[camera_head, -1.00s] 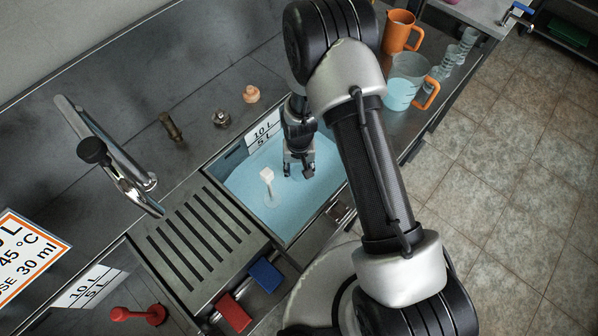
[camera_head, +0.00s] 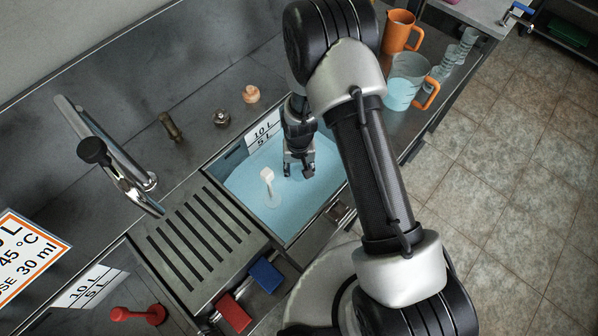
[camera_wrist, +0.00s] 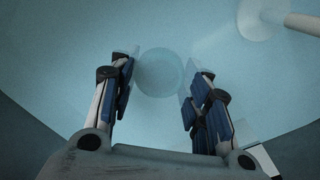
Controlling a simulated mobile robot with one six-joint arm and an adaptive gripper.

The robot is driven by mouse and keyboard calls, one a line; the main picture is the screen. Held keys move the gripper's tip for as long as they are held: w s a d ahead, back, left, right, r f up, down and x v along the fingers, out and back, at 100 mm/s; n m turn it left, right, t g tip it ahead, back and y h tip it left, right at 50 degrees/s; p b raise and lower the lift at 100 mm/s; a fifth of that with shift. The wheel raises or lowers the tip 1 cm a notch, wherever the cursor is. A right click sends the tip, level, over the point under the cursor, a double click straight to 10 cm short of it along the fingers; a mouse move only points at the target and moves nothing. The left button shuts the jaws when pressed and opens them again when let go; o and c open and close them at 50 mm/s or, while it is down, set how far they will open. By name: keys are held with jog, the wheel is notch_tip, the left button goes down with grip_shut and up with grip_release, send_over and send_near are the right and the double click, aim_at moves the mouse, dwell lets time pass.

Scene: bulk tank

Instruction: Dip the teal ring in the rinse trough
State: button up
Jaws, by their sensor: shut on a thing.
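The rinse trough (camera_head: 226,160) is a rectangular basin of light blue liquid with a 10 L / 5 L scale on its back wall. My gripper (camera_head: 299,172) points down into its right part, and the fingertips look to be in the liquid. In the wrist view my gripper (camera_wrist: 158,82) has a round, pale teal shape between its fingers, which I take to be the teal ring (camera_wrist: 160,74). Its outline is faint through the liquid. In the head view the fingers hide the ring.
A white upright plug (camera_head: 267,176) stands in the trough, left of my gripper. A slotted drainer (camera_head: 195,235) and a tap (camera_head: 130,185) lie to the left. A jug (camera_head: 407,82) and orange mug (camera_head: 399,32) stand at the upper right. Red (camera_head: 233,313) and blue (camera_head: 265,274) blocks sit in front.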

aim_at(299, 172)
notch_tip(299, 172, up, 19)
jog(key=p, duration=1.2)
jog(key=shift+f, duration=0.2)
dwell(1.5)
